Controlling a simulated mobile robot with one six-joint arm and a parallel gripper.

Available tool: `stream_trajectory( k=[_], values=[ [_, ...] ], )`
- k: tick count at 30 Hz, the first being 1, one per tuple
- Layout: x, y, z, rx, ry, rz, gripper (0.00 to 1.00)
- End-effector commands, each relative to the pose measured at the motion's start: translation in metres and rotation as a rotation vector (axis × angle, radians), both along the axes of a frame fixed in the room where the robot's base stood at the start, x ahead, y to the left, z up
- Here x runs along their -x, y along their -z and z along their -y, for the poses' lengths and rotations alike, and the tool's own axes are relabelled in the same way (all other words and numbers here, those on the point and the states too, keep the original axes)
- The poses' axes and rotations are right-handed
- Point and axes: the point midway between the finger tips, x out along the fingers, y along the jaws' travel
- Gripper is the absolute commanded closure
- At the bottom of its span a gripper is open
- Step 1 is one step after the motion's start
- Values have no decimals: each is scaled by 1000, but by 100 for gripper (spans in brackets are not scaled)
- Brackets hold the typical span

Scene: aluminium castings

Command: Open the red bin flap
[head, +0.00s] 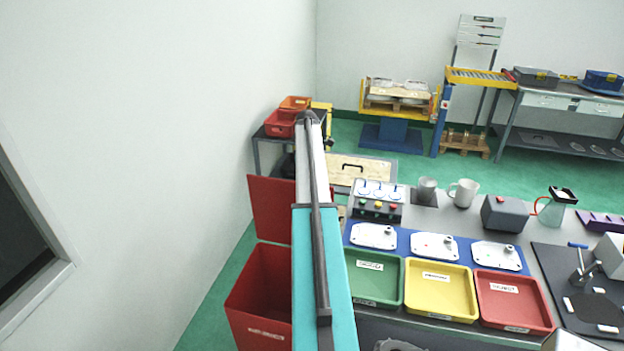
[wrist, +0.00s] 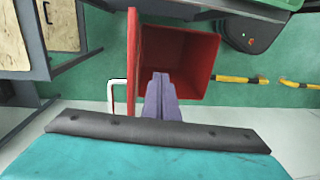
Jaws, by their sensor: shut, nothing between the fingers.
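The red bin (head: 258,300) stands on the floor at lower left in the head view, with its top open and its inside showing. Its red flap (head: 272,208) stands upright at the far edge, partly hidden by my arm. In the wrist view the bin (wrist: 185,55) is seen from above into its hollow, with the flap (wrist: 132,60) nearly edge-on along its left side. My gripper (wrist: 160,77) is shut and empty, its fingertips appearing over the bin's opening, apart from the flap in the picture. The gripper does not show in the head view.
A workbench with green (head: 374,277), yellow (head: 440,290) and red trays (head: 513,301) stands right of the bin. A plain wall (head: 150,150) runs along the left. A white bent bar (wrist: 114,97) shows left of the fingers. Green floor lies around the bin.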

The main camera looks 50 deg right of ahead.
Motion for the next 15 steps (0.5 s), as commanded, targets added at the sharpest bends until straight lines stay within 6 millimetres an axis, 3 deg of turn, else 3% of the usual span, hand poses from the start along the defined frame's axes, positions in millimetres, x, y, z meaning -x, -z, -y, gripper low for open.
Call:
stream_trajectory(
  k=[8,15],
  values=[
    [-13,49,-45,-13,16,-22,100],
    [-27,112,-108,-27,40,-55,100]
  ],
)
